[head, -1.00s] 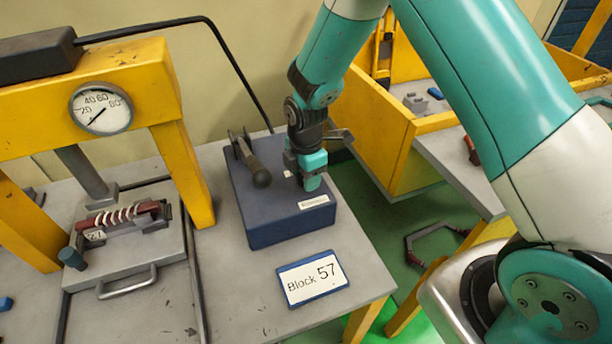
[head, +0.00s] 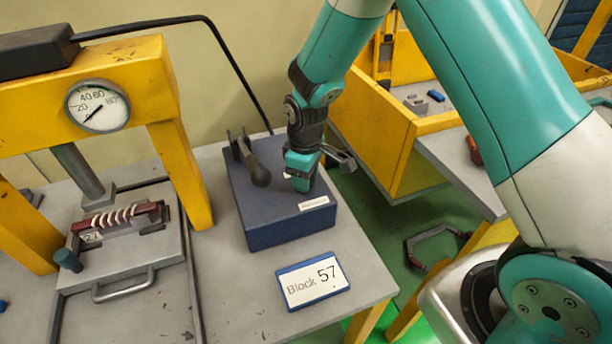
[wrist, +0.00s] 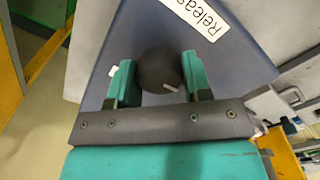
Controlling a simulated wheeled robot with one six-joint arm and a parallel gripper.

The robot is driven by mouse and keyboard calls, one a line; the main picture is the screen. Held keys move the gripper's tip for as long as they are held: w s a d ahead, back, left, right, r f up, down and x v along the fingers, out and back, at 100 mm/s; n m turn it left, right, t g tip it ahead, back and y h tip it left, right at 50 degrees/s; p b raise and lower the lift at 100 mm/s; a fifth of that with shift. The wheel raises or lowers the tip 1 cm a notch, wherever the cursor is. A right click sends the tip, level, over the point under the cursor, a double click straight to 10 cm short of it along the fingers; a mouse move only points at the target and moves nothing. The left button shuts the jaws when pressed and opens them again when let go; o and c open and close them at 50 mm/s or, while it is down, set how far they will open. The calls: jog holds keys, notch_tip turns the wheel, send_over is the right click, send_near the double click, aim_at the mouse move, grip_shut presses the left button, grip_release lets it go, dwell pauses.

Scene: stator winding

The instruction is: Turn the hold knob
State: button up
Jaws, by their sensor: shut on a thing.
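The hold knob (wrist: 161,70) is a dark round knob with a short pale pointer line, seen in the wrist view on top of a blue box. The blue box (head: 262,220) stands on the grey table in the head view. My gripper (wrist: 158,82) is shut on the knob, one green finger on each side. In the head view my gripper (head: 300,182) points down onto the box top and hides the knob. A white label reading "Release" (wrist: 203,14) lies on the box beside the knob. The pointer line slants toward the right finger.
A dark ball-ended lever (head: 260,176) stands on the box, left of my gripper. A "Block 57" sign (head: 312,281) lies in front. A yellow press with a gauge (head: 97,106) and a wound coil (head: 120,216) stand at left. A yellow-walled bin (head: 385,140) is behind right.

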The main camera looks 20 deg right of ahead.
jog(key=m, duration=0.4)
jog(key=shift+m, duration=0.3)
jog(key=m, duration=0.4)
jog(key=shift+m+b, duration=0.3)
jog(key=m, duration=0.4)
jog(key=shift+w+m, duration=0.1)
jog(key=shift+m, duration=2.4)
jog(key=o, duration=0.9)
